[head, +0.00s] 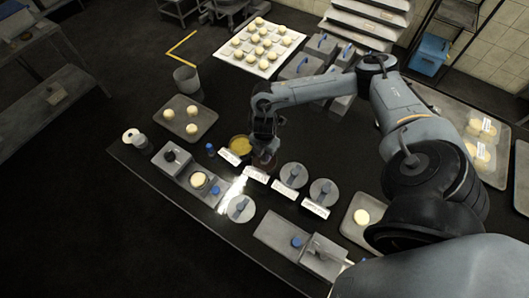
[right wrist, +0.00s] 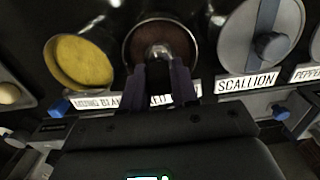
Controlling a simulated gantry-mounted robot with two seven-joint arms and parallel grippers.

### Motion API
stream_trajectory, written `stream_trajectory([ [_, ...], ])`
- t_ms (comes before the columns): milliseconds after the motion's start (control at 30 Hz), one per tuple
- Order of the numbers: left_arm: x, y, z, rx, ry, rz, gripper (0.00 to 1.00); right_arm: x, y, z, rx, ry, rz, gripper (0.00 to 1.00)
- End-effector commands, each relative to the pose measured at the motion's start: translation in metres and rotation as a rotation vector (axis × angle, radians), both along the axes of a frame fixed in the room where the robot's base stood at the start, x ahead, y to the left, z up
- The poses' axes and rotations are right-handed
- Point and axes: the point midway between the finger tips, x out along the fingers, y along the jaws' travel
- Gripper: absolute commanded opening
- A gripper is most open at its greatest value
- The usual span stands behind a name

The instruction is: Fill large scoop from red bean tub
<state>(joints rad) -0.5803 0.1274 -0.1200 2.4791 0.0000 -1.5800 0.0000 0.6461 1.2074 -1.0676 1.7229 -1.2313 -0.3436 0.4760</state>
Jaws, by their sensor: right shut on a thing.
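The red bean tub (right wrist: 180,35) is a round open tub with dark reddish-brown contents in the right wrist view. Its label is partly covered by my fingers. In the head view the tub is mostly hidden under my right gripper (head: 265,140). In the right wrist view my right gripper (right wrist: 160,85) points at the tub, its fingers shut on the scoop (right wrist: 158,52). Only a small metallic part of the scoop shows, over the tub's opening. Whether it touches the beans, or has any in it, I cannot tell. My left gripper is not in view.
An open tub of yellow filling (head: 240,145) stands left of the red bean tub. Lidded tubs (head: 293,175) stand to its right, the nearest labelled scallion. White label cards (head: 284,190) line the front. A loose-looking round lid (head: 240,209) and a tray of buns (head: 187,118) are nearby.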

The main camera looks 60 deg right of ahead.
Motion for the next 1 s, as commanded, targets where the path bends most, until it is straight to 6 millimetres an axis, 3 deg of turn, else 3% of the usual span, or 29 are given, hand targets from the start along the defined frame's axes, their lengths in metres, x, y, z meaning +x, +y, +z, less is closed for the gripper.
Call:
stream_trajectory([
  [1000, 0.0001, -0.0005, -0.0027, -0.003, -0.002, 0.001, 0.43, 0.0002, 0.0000, -0.0059, 0.000, 0.000, 0.000, 0.02],
])
